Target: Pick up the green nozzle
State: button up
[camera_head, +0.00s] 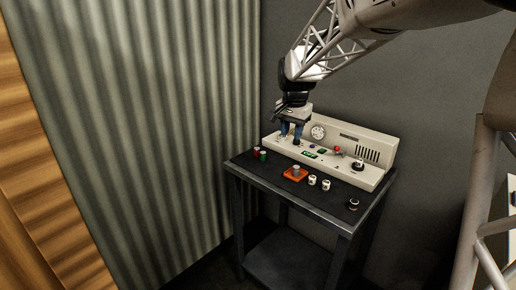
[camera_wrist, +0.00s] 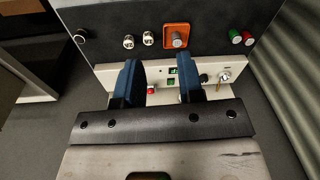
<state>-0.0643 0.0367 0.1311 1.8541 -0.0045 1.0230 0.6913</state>
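The green nozzle (camera_head: 263,155) is a small cylinder with a pale top at the left end of the dark table, right beside a similar red one. In the wrist view the green nozzle (camera_wrist: 235,37) is at the upper right, just left of the red one. My gripper (camera_head: 291,132) is above the beige machine, to the right of and above the green nozzle, and apart from it. In the wrist view its two blue fingers (camera_wrist: 160,82) are spread wide with nothing between them.
The beige machine (camera_head: 376,178) stands along the table's back, with buttons, displays and a vent. The red piece (camera_head: 256,151) closely neighbours the green nozzle. An orange tray (camera_head: 287,174) holding a grey part, two white marked pieces (camera_head: 319,182) and a round piece (camera_head: 353,203) are further right.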

jog(key=w+a+f+m, duration=0.1)
jog(key=w+a+f, duration=0.15)
jog(key=w, duration=0.45)
jog(key=w+a+f+m, duration=0.1)
jog(key=w+f, duration=0.3)
jog(key=w, duration=0.3)
jog(key=m+g, duration=0.1)
jog(key=m, duration=0.2)
send_over(263, 152)
jog(key=s, duration=0.1)
jog(key=f, duration=0.9)
jog(key=shift+d, duration=0.2)
jog(key=shift+w+a+f, duration=0.1)
jog(key=shift+w+f, duration=0.15)
jog(key=shift+f, duration=0.15)
jog(key=shift+f, duration=1.3)
jog(key=shift+f, duration=2.55)
